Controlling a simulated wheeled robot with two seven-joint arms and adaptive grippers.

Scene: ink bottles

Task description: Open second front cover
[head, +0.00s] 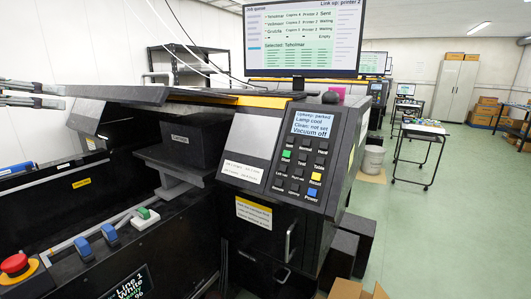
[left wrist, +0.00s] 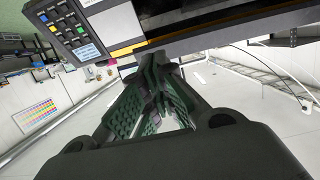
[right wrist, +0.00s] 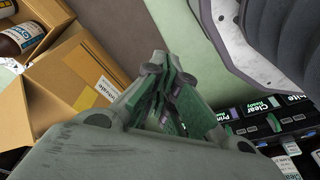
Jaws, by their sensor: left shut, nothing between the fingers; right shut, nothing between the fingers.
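The black printer (head: 275,215) fills the left and middle of the head view. A flat dark cover panel (head: 120,93) stands raised over its open bay, where a dark carriage block (head: 182,140) shows. Lower down, a black front door (head: 262,225) with a metal handle (head: 290,240) looks closed. I cannot tell which panel is the second front cover. My left gripper (head: 58,96) is shut and empty at the left edge, near the raised panel's left end; its fingers also show in the left wrist view (left wrist: 155,78). My right gripper (right wrist: 165,80) is shut and empty, outside the head view.
A control panel (head: 303,160) with buttons sits right of the bay, below a monitor (head: 303,40). A red emergency button (head: 14,264) and rocker switches (head: 110,233) line the front. Cardboard boxes (right wrist: 90,90) and bottles (right wrist: 22,42) lie near my right gripper. The right floor is mostly clear.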

